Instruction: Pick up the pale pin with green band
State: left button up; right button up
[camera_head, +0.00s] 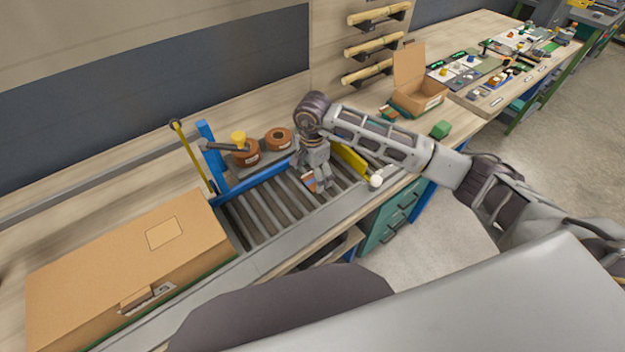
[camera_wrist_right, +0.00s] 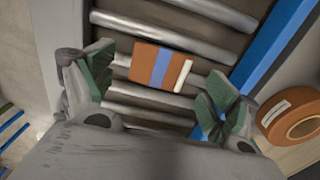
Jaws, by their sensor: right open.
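I cannot make out a pale pin with a green band in either view. My right gripper (camera_head: 318,182) is open, pointing down over the roller conveyor (camera_head: 262,212). In the right wrist view its two green-padded fingers (camera_wrist_right: 158,92) are spread wide with nothing between them in contact. A brown piece with a blue band and a white end (camera_wrist_right: 151,63) lies across the rollers, beyond and between the fingertips. It also shows in the head view (camera_head: 309,181), partly hidden by the gripper. My left gripper is not in view.
A large cardboard box (camera_head: 120,270) stands at the left end of the conveyor. Brown tape rolls (camera_head: 279,138) sit behind the rollers. A yellow bar (camera_head: 349,159) and a white round thing (camera_head: 376,180) are right of the gripper. An open carton (camera_head: 418,97) stands further right.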

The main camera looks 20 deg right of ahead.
jog(key=shift+f, duration=0.6)
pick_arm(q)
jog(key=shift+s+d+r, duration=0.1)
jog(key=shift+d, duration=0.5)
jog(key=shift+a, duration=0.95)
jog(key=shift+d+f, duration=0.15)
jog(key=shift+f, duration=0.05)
pick_arm(e)
jog(key=shift+f, duration=0.1)
